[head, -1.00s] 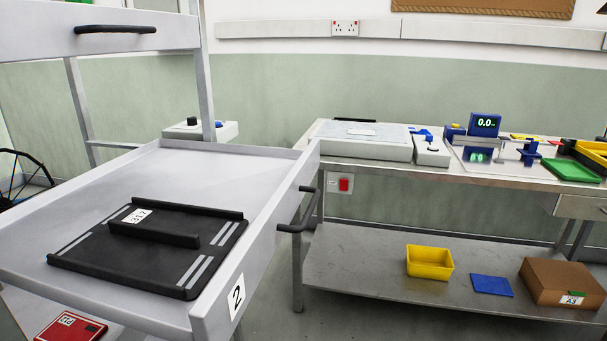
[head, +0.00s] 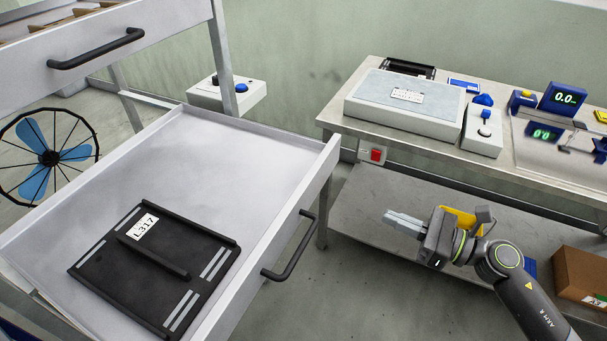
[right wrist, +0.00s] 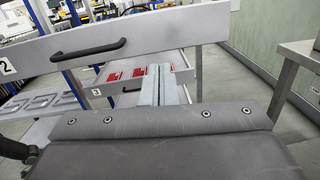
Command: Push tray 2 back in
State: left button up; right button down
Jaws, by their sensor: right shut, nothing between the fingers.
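Tray 2 (head: 225,150) is a grey drawer standing pulled out of its rack at the left. A black plate (head: 150,265) marked L317 lies in it. Its front bears a black bar handle (head: 290,248). In the right wrist view, the tray front (right wrist: 165,32) with the label 2 spans the upper part, with its handle (right wrist: 88,48) left of the fingers. My right gripper (head: 388,216) is shut and empty, to the right of the handle and apart from it, fingers pointing toward the tray. My left gripper is not in view.
Another tray front with a handle (head: 95,50) is above. A lower tray with red items (right wrist: 135,72) shows in the wrist view. A steel bench (head: 345,125) with devices stands at the right. A blue-bladed fan wheel (head: 48,158) is at far left. Floor between rack and bench looks clear.

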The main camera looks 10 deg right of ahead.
jog(key=n+g, duration=0.1)
jog(key=p, duration=0.6)
send_near(313, 193)
jog(key=shift+y, duration=0.3)
jog(key=x, duration=0.5)
jog(key=shift+w+r, duration=0.1)
jog(key=shift+r, duration=0.05)
jog(key=shift+w+a+f, duration=0.2)
jog(key=shift+w+a, duration=0.3)
jog(key=shift+a, duration=0.25)
